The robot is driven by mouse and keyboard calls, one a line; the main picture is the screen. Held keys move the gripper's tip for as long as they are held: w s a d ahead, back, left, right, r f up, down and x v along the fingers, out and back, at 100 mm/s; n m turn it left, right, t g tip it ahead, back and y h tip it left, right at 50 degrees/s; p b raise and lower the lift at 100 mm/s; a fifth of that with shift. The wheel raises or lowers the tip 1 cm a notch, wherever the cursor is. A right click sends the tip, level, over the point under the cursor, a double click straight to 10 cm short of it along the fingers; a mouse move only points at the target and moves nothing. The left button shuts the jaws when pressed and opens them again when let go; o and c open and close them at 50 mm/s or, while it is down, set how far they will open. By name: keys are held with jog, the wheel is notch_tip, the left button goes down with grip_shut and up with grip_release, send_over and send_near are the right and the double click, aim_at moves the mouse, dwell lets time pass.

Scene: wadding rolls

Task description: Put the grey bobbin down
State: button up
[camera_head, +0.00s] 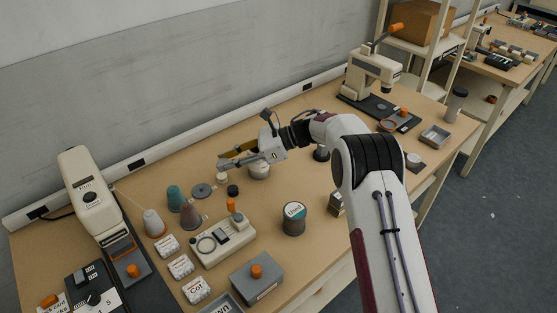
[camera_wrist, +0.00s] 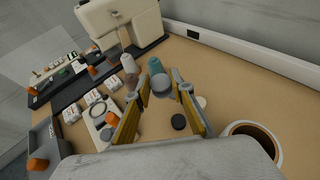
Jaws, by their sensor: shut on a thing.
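My gripper (camera_head: 232,160) reaches left above the middle of the table, with its yellow-lined fingers. In the wrist view the gripper (camera_wrist: 162,86) is shut on the grey bobbin (camera_wrist: 162,81), which sits between the fingertips. In the head view the bobbin (camera_head: 225,163) is small and partly hidden by the fingers. It appears held above the table. A flat grey disc (camera_head: 202,190) lies on the table below and left of the gripper.
Teal (camera_head: 175,198), brown (camera_head: 190,216) and whitish (camera_head: 153,223) cones stand left of the disc. A black puck (camera_head: 233,190) and small white piece (camera_head: 222,177) lie right of it. A labelled tin (camera_head: 294,218) stands nearer. Bare table lies behind the disc.

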jog(key=w+d+r+m+t+h, duration=0.1)
jog(key=w+d+m+t, duration=0.25)
jog(key=w, duration=0.25)
jog(key=w+d+r+m+t, duration=0.1)
jog(key=w+d+m+t, duration=0.25)
jog(key=w, duration=0.25)
jog(key=w+d+f+m+t+h, duration=0.3)
jog(key=w+d+f+m+t, duration=0.1)
jog(key=d, duration=0.4)
jog(key=shift+w+d+f+t+h, duration=0.25)
jog(key=shift+w+f+t, duration=0.3)
jog(key=shift+w, duration=0.55)
jog(key=shift+a, duration=0.1)
jog(key=shift+f, duration=3)
jog(key=shift+f, duration=1.85)
jog(key=shift+f, duration=0.15)
